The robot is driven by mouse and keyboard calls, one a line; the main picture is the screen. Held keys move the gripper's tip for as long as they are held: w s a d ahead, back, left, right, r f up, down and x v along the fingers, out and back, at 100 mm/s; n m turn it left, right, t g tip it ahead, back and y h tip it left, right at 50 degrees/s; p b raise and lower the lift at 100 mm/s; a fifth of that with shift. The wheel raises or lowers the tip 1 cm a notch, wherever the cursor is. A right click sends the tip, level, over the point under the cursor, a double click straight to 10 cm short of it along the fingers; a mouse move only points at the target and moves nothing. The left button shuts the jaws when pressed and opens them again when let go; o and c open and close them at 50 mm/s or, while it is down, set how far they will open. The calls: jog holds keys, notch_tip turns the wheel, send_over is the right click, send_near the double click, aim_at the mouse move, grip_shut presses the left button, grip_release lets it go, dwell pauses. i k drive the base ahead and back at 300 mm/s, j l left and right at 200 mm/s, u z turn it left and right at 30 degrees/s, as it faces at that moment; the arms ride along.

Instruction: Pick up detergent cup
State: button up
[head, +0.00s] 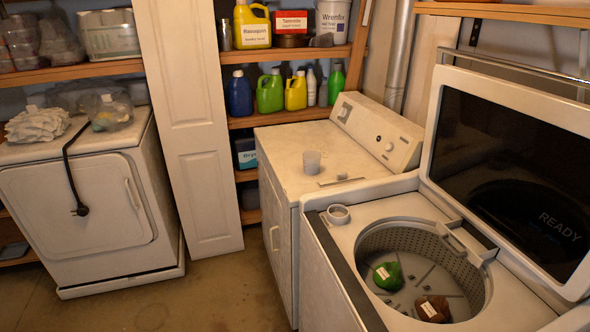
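A small translucent cup (312,161), which looks like the detergent cup, stands upright on the top of a white machine (290,150) in the middle. Its contents cannot be made out. My gripper is not in view in the head view.
The washer's raised lid (436,125) stands at the right; a green bundle (387,276) and a brown bundle (432,309) lie in its drum. A small flat item (342,179) lies near the cup. Bottles (270,91) fill the back shelves. Floor (215,290) is clear at centre left.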

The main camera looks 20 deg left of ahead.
aim_at(312, 163)
jog(key=i+j, duration=0.15)
jog(key=j, duration=0.3)
jog(key=i+j+z, duration=0.15)
jog(key=j, duration=0.3)
jog(key=i+j, duration=0.15)
jog(key=j, duration=0.3)
jog(key=i+j+z, duration=0.1)
jog(key=j, duration=0.4)
jog(key=i+j+z, duration=0.1)
jog(key=j, duration=0.35)
jog(key=i+j, duration=0.1)
jog(key=j, duration=0.4)
jog(key=i+j+z, duration=0.1)
jog(key=i+j, duration=0.2)
jog(key=i, duration=0.15)
jog(key=i+j+z, duration=0.1)
jog(key=i+j, duration=0.25)
jog(key=i, duration=0.1)
